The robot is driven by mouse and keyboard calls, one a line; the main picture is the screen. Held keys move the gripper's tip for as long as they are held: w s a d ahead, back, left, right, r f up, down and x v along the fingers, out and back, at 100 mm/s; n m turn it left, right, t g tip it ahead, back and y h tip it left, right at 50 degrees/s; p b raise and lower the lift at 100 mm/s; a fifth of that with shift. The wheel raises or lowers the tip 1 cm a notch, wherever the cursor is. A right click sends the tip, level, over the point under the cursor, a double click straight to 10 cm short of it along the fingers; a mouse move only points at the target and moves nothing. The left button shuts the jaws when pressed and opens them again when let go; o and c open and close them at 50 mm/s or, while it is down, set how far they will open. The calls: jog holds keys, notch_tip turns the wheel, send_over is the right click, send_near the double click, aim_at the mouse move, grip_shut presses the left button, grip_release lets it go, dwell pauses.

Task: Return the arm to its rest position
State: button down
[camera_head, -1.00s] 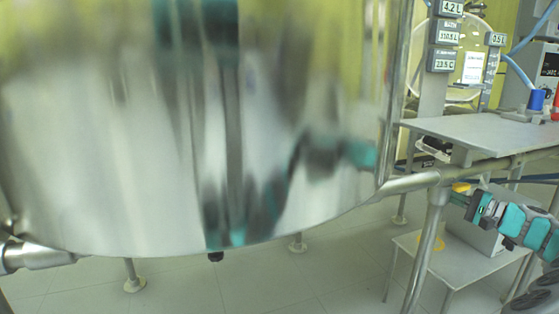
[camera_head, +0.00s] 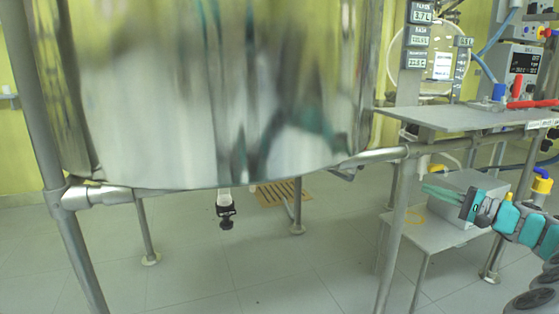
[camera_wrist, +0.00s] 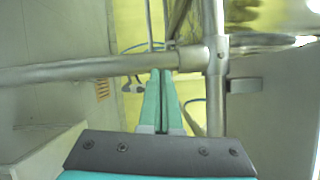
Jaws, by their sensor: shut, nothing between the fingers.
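My gripper (camera_head: 428,189) is at the right of the head view, at the end of my teal and grey arm (camera_head: 505,215). Its two teal fingers point left and lie close together, with nothing between them. In the wrist view the fingers (camera_wrist: 161,100) run side by side up the middle, shut and empty. The arm is stretched out, below the level of the steel shelf. The fingers overlap a grey box in the head view; whether they touch it cannot be told.
A large shiny steel vessel (camera_head: 215,95) fills the upper middle, with a drain valve (camera_head: 226,210) below. Steel frame pipes (camera_head: 401,215) stand left of my gripper. A shelf (camera_head: 450,119) is above it, a grey box (camera_head: 465,185) on a low table (camera_head: 415,232) behind. The front floor is clear.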

jog(key=s+a+r+n+g+y, duration=0.1)
jog(key=s+a+n+g, duration=0.1)
jog(key=a, duration=0.5)
jog(key=s+a+r+n+g, duration=0.1)
jog(key=a+r+g, duration=0.15)
jog(key=a, duration=0.45)
jog(key=s+a+r+n+g+y, duration=0.1)
jog(key=s+a+n+g, duration=0.1)
jog(key=a, duration=0.6)
jog(key=s+a+f+n+g+h, duration=0.35)
jog(key=s+a+g, duration=0.25)
jog(key=s+a, duration=0.8)
jog(key=s+a+f+n+g+h, duration=0.2)
jog(key=s+f+h, duration=0.55)
jog(key=s, duration=0.65)
jog(key=s+d+f+h, duration=0.4)
jog(key=s+d+f, duration=0.65)
jog(key=s, duration=0.45)
notch_tip(320, 180, up, 13)
jog(key=d+p, duration=0.1)
jog(key=p, duration=1.2)
jog(key=shift+s+d+r, duration=0.15)
jog(key=shift+d+r, duration=0.05)
jog(key=shift+d, duration=0.05)
